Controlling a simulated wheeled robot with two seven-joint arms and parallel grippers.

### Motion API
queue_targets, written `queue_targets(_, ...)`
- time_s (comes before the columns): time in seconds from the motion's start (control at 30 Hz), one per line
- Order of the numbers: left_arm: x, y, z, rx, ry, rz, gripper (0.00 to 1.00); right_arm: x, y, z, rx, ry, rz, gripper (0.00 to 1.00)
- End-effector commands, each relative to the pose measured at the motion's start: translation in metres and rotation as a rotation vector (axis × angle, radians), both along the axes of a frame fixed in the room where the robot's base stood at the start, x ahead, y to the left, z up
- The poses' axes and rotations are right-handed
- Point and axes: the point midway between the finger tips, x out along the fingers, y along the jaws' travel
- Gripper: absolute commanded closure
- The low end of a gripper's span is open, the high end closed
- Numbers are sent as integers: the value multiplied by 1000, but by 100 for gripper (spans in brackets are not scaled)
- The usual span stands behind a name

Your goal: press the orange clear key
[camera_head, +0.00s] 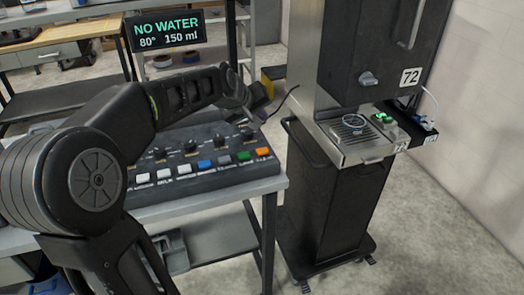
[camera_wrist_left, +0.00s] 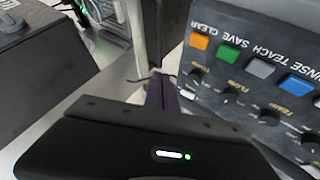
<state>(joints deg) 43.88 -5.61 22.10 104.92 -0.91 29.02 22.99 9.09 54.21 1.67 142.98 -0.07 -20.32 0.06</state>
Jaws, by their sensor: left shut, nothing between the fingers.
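The orange clear key (camera_head: 262,153) sits at the right end of a row of coloured keys on the dark control panel (camera_head: 215,179). In the left wrist view the orange key (camera_wrist_left: 199,41) is beside the word CLEAR, next to a green key (camera_wrist_left: 228,55). My left gripper (camera_head: 260,97) is shut and empty, above and behind the panel's right end, apart from the orange key. In the left wrist view its fingers (camera_wrist_left: 158,88) point to the left of the panel. My right gripper is not in view.
A display (camera_head: 165,30) behind the panel reads NO WATER, 80°, 150 ml. The panel stands on a grey table (camera_head: 268,186). Right of it, across a gap, stands a dispenser (camera_head: 370,50) with a drip tray. Black knobs (camera_wrist_left: 230,95) line the panel.

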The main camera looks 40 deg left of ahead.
Motion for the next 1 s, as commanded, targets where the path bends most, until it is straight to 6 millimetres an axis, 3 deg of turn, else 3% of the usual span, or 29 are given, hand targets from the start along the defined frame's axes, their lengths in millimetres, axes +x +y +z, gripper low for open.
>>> queue_targets(0.6, 0, 0, -75, 0, 1, -1, 100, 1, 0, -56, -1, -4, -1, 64)
queue_targets(1.0, 0, 0, -84, 1, 0, -1, 100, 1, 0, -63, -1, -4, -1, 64)
